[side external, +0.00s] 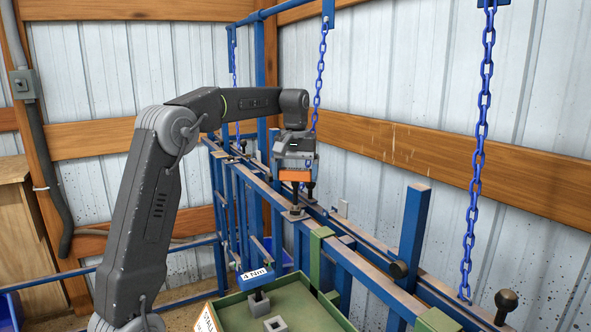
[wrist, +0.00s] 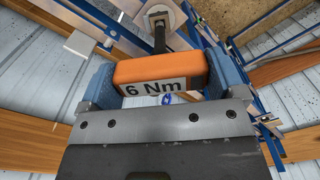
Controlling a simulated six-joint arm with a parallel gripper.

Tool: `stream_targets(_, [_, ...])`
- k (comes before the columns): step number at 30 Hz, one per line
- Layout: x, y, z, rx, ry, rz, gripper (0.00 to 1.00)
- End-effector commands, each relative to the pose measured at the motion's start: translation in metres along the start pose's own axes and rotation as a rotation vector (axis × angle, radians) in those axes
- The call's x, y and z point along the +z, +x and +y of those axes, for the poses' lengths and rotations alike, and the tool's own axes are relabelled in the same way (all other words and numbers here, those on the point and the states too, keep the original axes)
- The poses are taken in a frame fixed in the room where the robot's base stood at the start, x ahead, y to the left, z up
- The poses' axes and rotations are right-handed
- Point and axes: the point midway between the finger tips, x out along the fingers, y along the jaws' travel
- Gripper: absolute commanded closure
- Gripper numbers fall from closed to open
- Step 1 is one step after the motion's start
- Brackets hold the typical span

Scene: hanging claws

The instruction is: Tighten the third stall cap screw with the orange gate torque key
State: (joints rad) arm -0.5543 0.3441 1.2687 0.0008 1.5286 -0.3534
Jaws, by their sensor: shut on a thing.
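The orange torque key (side external: 295,175) is upright between the jaws of my gripper (side external: 294,166), which is shut on its block handle. In the wrist view the key (wrist: 158,71) shows a "6 Nm" label, with the blue fingers on either side of the handle. Its dark shaft (wrist: 160,38) points down to a light square cap plate (wrist: 163,20) on the top rail. In the side view the key's tip is at this plate (side external: 294,214); I cannot tell whether it is seated on a screw. Another dark screw or knob (side external: 310,187) stands just behind it on the rail.
A blue "4 Nm" key (side external: 254,275) stands in the green tray (side external: 331,314) at front, near an empty grey square holder (side external: 276,324). Blue chains (side external: 481,120) hang beside the rails. A blue post (side external: 409,235) rises to the right, with a black-knobbed lever (side external: 506,300) beyond.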

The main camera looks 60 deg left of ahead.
Motion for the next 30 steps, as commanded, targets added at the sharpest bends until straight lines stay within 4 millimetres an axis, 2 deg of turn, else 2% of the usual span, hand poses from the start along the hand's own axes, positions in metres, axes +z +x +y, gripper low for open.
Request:
stream_targets(6, [0.0003, 0.0060, -0.0001, 0.000, 0.000, 0.000, 0.68])
stream_targets(23, [0.0002, 0.0074, 0.0000, 0.000, 0.004, 0.000, 0.68])
stream_targets(30, [0.0001, 0.0079, -0.0002, 0.000, 0.185, -0.001, 0.68])
